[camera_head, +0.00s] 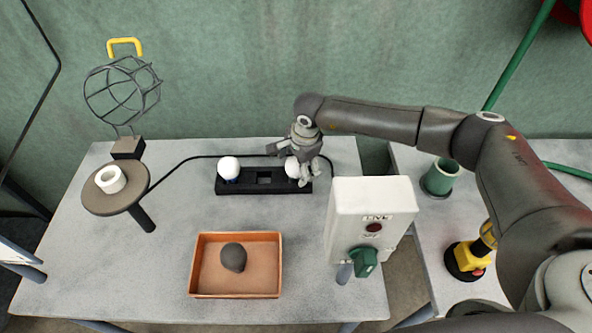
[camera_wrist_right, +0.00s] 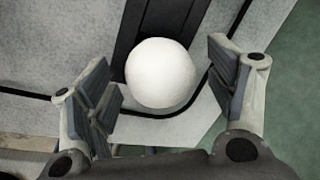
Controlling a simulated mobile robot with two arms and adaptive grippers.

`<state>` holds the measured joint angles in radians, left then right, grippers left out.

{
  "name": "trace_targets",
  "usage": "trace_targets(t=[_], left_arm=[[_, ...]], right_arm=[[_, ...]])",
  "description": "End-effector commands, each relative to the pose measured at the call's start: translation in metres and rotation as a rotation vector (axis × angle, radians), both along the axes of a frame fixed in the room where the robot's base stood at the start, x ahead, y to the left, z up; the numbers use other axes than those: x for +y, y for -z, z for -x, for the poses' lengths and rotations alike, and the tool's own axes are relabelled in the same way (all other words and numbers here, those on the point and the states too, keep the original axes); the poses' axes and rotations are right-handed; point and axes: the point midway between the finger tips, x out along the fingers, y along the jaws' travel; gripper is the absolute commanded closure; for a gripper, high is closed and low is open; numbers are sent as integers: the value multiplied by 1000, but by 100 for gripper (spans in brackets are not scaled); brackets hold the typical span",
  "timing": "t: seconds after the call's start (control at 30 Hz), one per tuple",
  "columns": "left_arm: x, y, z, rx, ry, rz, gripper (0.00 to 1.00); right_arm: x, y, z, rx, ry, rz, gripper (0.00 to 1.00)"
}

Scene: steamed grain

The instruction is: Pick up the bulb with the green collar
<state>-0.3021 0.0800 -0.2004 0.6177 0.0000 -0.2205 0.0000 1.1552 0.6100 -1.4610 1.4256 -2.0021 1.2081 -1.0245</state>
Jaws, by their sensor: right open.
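A white bulb (camera_head: 292,167) stands at the right end of a black holder (camera_head: 236,187) on the table. Its collar is hidden by my right gripper (camera_head: 304,168), so I cannot tell its colour. A second white bulb (camera_head: 229,168) stands at the holder's left end, with a blue collar under it. In the right wrist view, my right gripper (camera_wrist_right: 168,92) is open, with one finger on each side of the white bulb (camera_wrist_right: 161,73). A gap shows on both sides of the bulb. My left gripper is not in view.
An orange tray (camera_head: 193,268) with a dark lump (camera_head: 233,257) stands in front of the holder. A white box with a green knob (camera_head: 370,210) stands close on the right. A caged lamp (camera_head: 122,92) and a round stand (camera_head: 95,204) are on the left.

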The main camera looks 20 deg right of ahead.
Motion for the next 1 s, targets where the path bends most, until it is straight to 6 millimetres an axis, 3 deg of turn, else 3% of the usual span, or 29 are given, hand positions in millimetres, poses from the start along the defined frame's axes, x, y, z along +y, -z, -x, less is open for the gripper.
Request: trace_targets(t=[0.13, 0.37, 0.77, 1.0], left_arm=[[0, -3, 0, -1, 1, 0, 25], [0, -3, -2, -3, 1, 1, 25], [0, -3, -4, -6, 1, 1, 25], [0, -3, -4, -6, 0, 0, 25]], right_arm=[[1, 11, -2, 1, 0, 1, 23], [1, 13, -2, 0, -1, 1, 23], [1, 12, -2, 0, 0, 0, 74], [1, 12, -3, -1, 0, 0, 74]])
